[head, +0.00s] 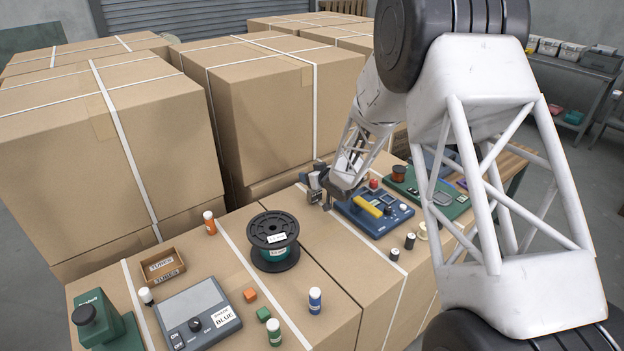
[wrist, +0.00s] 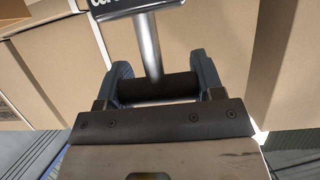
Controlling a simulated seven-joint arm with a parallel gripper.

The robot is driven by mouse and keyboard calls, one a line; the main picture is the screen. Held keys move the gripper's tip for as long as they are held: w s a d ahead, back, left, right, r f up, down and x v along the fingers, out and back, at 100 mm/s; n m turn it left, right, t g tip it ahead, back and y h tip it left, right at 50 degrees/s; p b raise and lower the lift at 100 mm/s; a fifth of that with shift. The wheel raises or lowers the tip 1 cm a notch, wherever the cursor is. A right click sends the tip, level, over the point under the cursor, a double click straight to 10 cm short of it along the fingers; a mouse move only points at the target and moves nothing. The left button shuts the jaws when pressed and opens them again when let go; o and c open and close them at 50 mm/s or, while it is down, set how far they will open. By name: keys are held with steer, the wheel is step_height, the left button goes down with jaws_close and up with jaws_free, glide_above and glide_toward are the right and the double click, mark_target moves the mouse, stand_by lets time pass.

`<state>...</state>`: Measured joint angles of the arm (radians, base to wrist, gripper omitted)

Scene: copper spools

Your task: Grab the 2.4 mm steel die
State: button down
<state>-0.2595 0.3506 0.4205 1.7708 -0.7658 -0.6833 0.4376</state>
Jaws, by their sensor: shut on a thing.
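My gripper (head: 322,199) is at the far edge of the box top, left of the blue panel. In the wrist view my gripper (wrist: 159,78) is shut on a black cylinder (wrist: 165,88), one finger at each end. A bright steel rod (wrist: 148,45) rises from the cylinder to a dark block with white lettering (wrist: 130,6), cut off by the frame. The lettering is only partly visible, so I cannot read a 2.4 mm mark. In the head view a small dark piece (head: 313,181) shows at my gripper; its lower part is hidden by the fingers.
A black spool (head: 273,232) stands mid-box. The blue panel with a yellow bar (head: 368,206) lies right of my gripper. Small black pieces with pale tops (head: 394,254) stand in front of it. A grey switch box (head: 197,315) is front left. Tall cartons (head: 265,90) rise behind.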

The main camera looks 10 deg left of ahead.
steer(key=r, duration=0.2)
steer(key=shift+s+r, duration=0.2)
steer(key=shift+r, duration=0.2)
steer(key=s+d, duration=0.2)
steer(key=s, duration=0.5)
steer(key=s+d+r, duration=0.1)
steer(key=s+d, duration=0.2)
steer(key=s, duration=0.4)
steer(key=shift+s+d+r, duration=0.15)
steer(key=shift+s, duration=0.2)
steer(key=shift+r, duration=0.15)
